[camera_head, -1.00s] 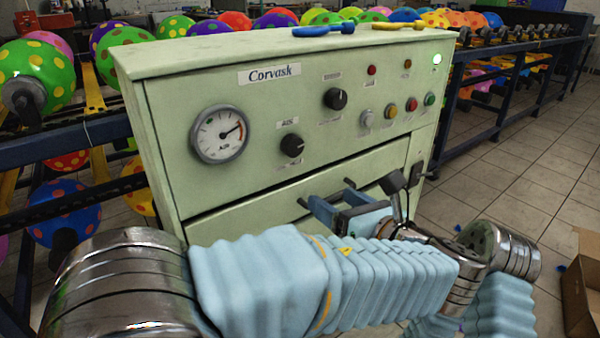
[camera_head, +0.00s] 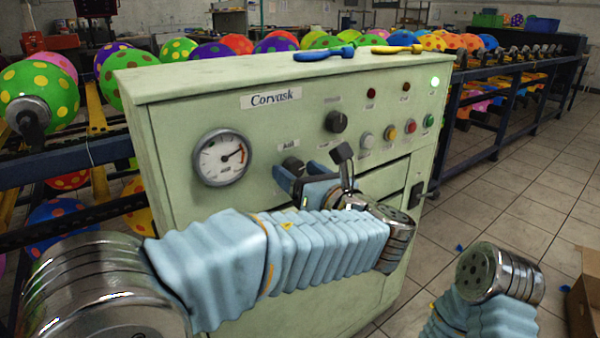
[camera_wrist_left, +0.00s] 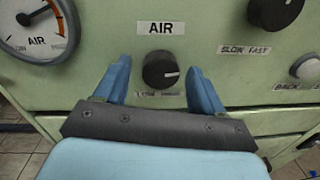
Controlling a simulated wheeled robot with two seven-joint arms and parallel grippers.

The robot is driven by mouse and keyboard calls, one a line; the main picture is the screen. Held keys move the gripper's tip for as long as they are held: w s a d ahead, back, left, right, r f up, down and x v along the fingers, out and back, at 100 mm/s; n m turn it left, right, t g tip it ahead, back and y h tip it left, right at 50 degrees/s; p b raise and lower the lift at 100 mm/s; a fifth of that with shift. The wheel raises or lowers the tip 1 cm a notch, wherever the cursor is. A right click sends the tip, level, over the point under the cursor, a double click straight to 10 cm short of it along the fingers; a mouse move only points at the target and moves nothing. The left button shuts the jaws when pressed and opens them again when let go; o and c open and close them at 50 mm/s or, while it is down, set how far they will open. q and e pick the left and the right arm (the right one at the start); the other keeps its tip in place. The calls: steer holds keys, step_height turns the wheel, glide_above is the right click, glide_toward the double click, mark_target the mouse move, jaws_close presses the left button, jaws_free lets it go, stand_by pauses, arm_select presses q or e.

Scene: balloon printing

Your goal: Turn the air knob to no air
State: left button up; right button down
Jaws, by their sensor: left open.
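The air knob (camera_wrist_left: 160,72) is a round black dial under the AIR label (camera_wrist_left: 160,28) on the pale green control panel. Its white mark points to the right in the wrist view. In the head view the air knob (camera_head: 292,165) is partly covered by my gripper. My left gripper (camera_head: 297,172) is open in front of the panel. In the left wrist view its blue fingers (camera_wrist_left: 158,82) stand on either side of the knob, with a gap on each side. My right gripper is out of view.
A pressure gauge (camera_head: 221,157) is left of the knob. A second black knob (camera_head: 335,121) and several coloured buttons (camera_head: 410,126) are to the right. A blue tool (camera_head: 323,54) and a yellow tool (camera_head: 397,49) lie on top. Balloon racks flank the cabinet.

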arm_select(q)
steer(key=c, duration=1.1)
steer(key=shift+o, duration=0.2)
